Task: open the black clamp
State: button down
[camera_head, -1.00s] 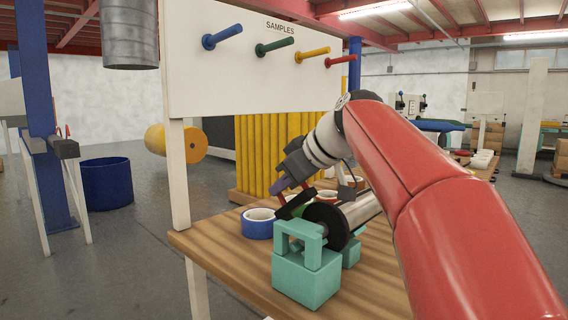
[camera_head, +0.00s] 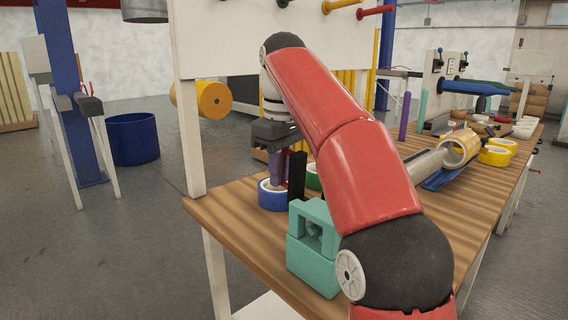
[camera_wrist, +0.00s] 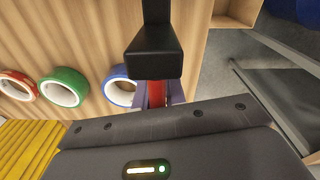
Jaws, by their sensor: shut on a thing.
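The black clamp (camera_head: 297,178) shows in the head view as a dark upright bar behind the teal stand (camera_head: 312,258). In the wrist view the clamp (camera_wrist: 153,50) is a black bar ending in a wide block, with a red piece (camera_wrist: 157,93) below that block. My gripper (camera_head: 275,178) points down beside the clamp, over the table's left part. In the wrist view its purple fingers (camera_wrist: 160,101) are shut on the red piece.
A blue tape roll (camera_head: 270,198) lies close below my gripper, with a green roll (camera_head: 313,180) beside it. The wooden table (camera_head: 225,210) ends just left of them. A sample board (camera_head: 225,45) with pegs stands behind.

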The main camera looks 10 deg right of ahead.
jog(key=shift+w+f, duration=0.2)
jog(key=shift+f, duration=0.05)
jog(key=shift+g+h, duration=0.3)
jog(key=c, duration=1.5)
grip_release()
